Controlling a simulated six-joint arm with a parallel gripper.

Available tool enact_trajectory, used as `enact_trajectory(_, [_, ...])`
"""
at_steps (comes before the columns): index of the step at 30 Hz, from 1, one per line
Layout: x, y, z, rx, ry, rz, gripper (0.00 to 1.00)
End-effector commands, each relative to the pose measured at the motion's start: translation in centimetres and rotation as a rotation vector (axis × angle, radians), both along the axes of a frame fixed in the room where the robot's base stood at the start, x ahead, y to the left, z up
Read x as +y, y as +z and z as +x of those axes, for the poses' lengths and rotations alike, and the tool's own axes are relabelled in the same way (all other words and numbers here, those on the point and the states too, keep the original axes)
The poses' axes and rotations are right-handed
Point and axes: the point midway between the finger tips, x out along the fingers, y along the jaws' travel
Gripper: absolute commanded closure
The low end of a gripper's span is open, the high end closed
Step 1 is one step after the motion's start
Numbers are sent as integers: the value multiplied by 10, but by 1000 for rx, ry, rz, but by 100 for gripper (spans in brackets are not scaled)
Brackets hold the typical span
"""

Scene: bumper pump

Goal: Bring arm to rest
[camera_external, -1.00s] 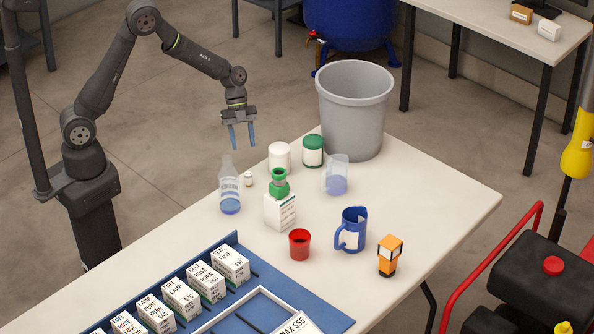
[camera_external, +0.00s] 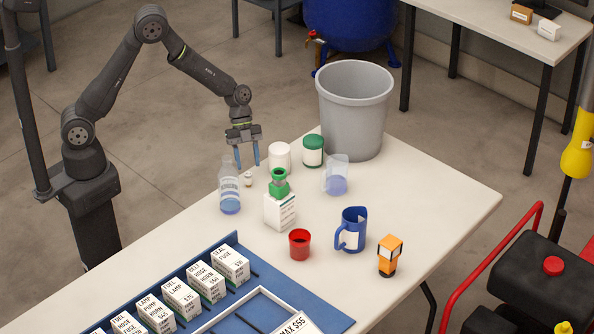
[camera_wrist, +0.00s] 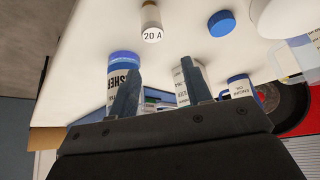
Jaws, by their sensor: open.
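My gripper (camera_external: 248,166) is open and empty, pointing down over the table's back-left edge. A small bottle labelled "20 A" (camera_wrist: 151,22) is beyond the fingertips.
A white jar (camera_external: 279,157), a green-lidded jar (camera_external: 313,150) and a grey bin (camera_external: 353,115) stand to the right. A green-topped white container (camera_external: 279,210), red cup (camera_external: 299,245) and blue jug (camera_external: 352,230) are nearer. A blue tray (camera_external: 340,318) holds boxes. Air above the table is clear.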

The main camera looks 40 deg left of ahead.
Motion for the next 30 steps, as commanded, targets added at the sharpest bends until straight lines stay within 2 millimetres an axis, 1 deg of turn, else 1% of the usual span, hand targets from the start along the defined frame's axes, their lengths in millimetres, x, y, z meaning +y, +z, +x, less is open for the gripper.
enact_trajectory(1, [0, 11, 1, -4, -1, -2, 55])
enact_trajectory(3, [0, 25, 1, -3, 0, -3, 55])
enact_trajectory(30, [0, 205, 0, -35, -1, -15, 55])
